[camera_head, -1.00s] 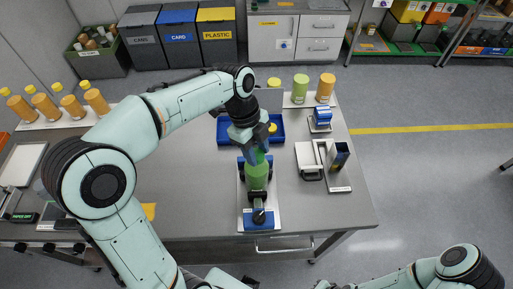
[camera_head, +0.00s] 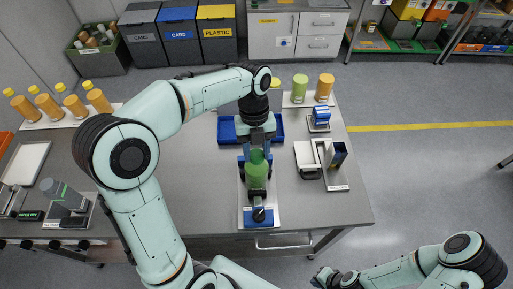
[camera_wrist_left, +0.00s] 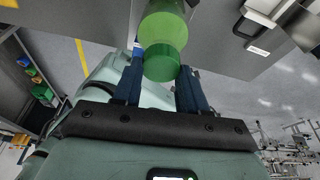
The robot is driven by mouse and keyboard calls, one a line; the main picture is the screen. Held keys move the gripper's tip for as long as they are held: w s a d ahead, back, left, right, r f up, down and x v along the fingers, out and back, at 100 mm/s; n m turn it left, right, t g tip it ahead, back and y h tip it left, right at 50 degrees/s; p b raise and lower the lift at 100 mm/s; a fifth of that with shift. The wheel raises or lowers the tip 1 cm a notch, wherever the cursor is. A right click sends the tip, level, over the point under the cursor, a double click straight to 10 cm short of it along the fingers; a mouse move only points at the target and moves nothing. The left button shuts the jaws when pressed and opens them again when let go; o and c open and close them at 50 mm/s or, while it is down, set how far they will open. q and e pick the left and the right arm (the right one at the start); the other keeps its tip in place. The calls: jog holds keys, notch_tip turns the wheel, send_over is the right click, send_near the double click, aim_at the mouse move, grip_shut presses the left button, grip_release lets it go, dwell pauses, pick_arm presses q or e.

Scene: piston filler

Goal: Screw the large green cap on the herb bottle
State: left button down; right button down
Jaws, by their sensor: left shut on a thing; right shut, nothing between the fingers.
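The green herb bottle (camera_head: 257,181) stands upright in a fixture with a blue base (camera_head: 250,222) on a light plate near the table's front edge. The large green cap (camera_head: 257,158) is at its top; in the left wrist view the cap (camera_wrist_left: 162,62) lines up with the lighter green bottle (camera_wrist_left: 163,24). I cannot tell how far it is threaded. My left gripper (camera_head: 257,150) is shut on the cap, its blue fingers on either side of it in the left wrist view (camera_wrist_left: 163,80). My right gripper (camera_head: 323,279) is shut and empty, low in front of the table.
A blue tray (camera_head: 226,131) lies behind the fixture. A white and dark device (camera_head: 322,160) stands to its right. A green container (camera_head: 300,88) and an orange one (camera_head: 324,87) stand at the back. Several orange bottles (camera_head: 75,105) line the left. Bare tabletop (camera_head: 200,170) lies left of the fixture.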

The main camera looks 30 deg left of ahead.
pick_arm(q)
jog(key=m+y+p, duration=0.1)
jog(key=m, duration=0.3)
jog(key=shift+m+g, duration=0.3)
jog(key=shift+m, duration=0.1)
pick_arm(e)
jog(key=shift+w+r, duration=0.75)
jog(key=shift+w, duration=0.2)
pick_arm(q)
jog(key=c, duration=0.5)
grip_release()
